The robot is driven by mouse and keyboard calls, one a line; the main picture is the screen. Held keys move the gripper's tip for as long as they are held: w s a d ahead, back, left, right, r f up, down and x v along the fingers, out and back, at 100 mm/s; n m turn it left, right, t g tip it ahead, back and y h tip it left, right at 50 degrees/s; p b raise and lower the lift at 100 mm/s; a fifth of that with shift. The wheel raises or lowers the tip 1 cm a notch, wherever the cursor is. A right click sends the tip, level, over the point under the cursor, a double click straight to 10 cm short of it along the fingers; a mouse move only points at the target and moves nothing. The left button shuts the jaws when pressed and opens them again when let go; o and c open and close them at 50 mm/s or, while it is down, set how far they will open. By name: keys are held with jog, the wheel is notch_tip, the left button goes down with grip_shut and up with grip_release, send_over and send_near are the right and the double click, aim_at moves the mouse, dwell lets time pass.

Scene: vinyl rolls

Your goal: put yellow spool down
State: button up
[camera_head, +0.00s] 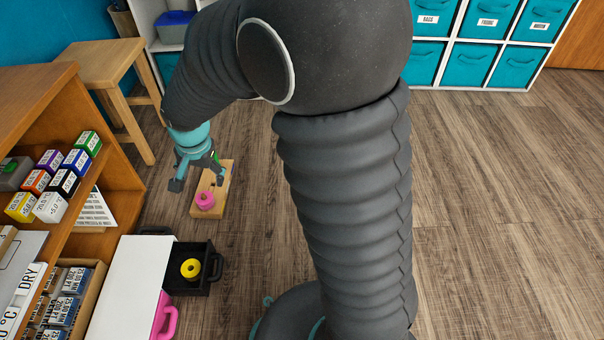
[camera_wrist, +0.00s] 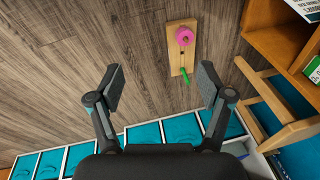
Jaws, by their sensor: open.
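The yellow spool (camera_head: 190,268) sits in a black tray (camera_head: 202,289) on the floor at the lower left of the head view. My gripper (camera_head: 195,184) is open and empty, up and away from the yellow spool, near a wooden board. In the wrist view my gripper (camera_wrist: 160,90) shows its two fingers spread wide with nothing between them. A pink spool (camera_head: 205,200) is on the wooden board (camera_head: 222,183); it also shows in the wrist view (camera_wrist: 184,36). A green piece (camera_wrist: 185,76) stands at the board's other end. The yellow spool is out of the wrist view.
A wooden shelf (camera_head: 110,172) with several small coloured boxes stands at the left. A white panel (camera_head: 128,285) and a pink handle (camera_head: 165,318) are beside the black tray. A wooden stool (camera_head: 103,62) stands behind. The floor at the right is clear.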

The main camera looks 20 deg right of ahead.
jog(key=s+d+r+n+t, duration=0.2)
jog(key=s+d+r+n, duration=0.1)
jog(key=s+d+r, duration=0.7)
jog(key=s+d+r+n+t, duration=0.1)
jog(key=s+d+r+n, duration=0.2)
jog(key=s, duration=0.8)
jog(key=d+r, duration=0.2)
jog(key=d, duration=0.1)
jog(key=shift+s+d+h, duration=0.15)
jog(key=shift+s+h, duration=0.1)
jog(key=shift+h, duration=0.15)
notch_tip(320, 180, up, 7)
jog(key=p, duration=0.7)
jog(key=shift+r, duration=0.1)
